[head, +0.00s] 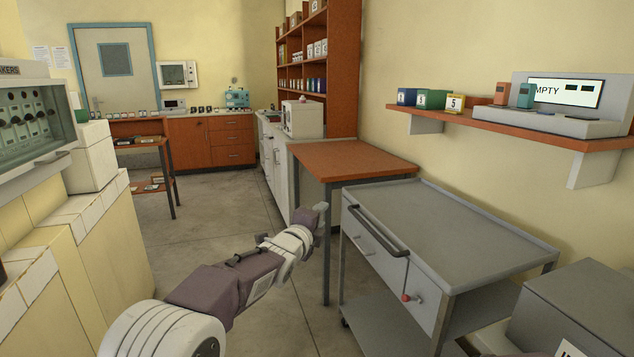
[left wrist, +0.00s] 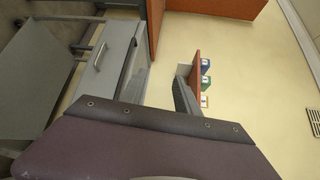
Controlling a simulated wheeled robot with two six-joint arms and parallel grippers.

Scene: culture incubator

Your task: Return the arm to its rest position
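My left arm (head: 235,285) reaches in from the lower left of the head view, over the floor. Its gripper (head: 321,212) is in front of the wooden table and left of the grey cart, apart from the cart's top. In the left wrist view two fingers stand apart with bare wall showing between them, so the gripper (left wrist: 163,82) looks open and empty. My right arm and gripper are not in view.
A grey cart (head: 440,225) with a drawer handle and a red knob stands right of the gripper. A wooden table (head: 350,158) is behind it. A wall shelf (head: 500,122) holds small boxes and a display. Tiled counters line the left. Open floor (head: 225,215) lies between.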

